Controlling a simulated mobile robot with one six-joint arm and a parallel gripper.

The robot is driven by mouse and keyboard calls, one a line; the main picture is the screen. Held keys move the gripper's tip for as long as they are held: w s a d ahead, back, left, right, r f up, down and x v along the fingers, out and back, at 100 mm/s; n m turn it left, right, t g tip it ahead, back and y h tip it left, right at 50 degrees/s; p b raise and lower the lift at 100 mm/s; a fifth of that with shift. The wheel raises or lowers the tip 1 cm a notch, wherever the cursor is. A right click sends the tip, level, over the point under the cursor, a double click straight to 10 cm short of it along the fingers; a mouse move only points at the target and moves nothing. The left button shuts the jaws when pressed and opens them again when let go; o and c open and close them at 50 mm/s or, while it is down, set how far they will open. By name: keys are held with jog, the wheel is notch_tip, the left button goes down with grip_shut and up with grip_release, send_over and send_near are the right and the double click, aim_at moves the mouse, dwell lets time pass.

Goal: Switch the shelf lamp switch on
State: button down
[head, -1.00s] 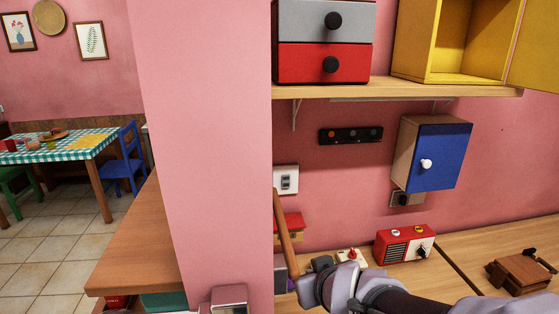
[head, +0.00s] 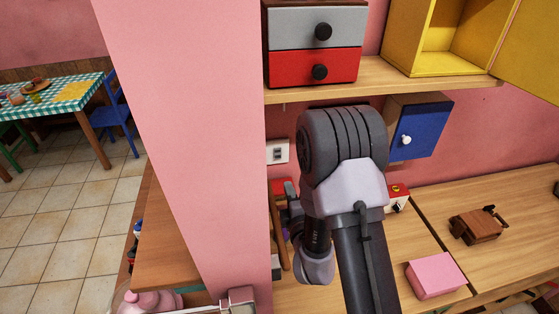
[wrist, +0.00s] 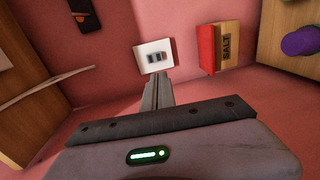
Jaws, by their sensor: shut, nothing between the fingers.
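A white switch plate (head: 277,151) with two dark rockers is on the pink wall under the shelf, beside the wall's corner. It also shows in the wrist view (wrist: 146,47), directly beyond my gripper. My gripper (wrist: 158,78) is shut and empty, its fingertips pointing at the plate's edge. I cannot tell whether the tips touch the plate. The rocker positions are too small to read. In the head view my arm hides much of the area below the shelf.
A red-and-tan salt box (wrist: 222,48) stands close to the plate. The wooden shelf (head: 420,80) holds a drawer unit (head: 300,60) and a yellow cabinet (head: 440,45). A blue-doored box (head: 425,128) hangs below. A pink block (head: 436,275) lies on the counter.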

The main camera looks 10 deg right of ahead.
aim_at(278, 158)
jog(key=w, duration=0.4)
jog(key=w+f+p, duration=0.1)
jog(key=w, duration=0.4)
jog(key=w+p, duration=0.1)
jog(key=w, duration=0.3)
jog(key=shift+w+f, duration=0.35)
jog(key=shift+w, duration=0.05)
jog(key=shift+f, duration=0.1)
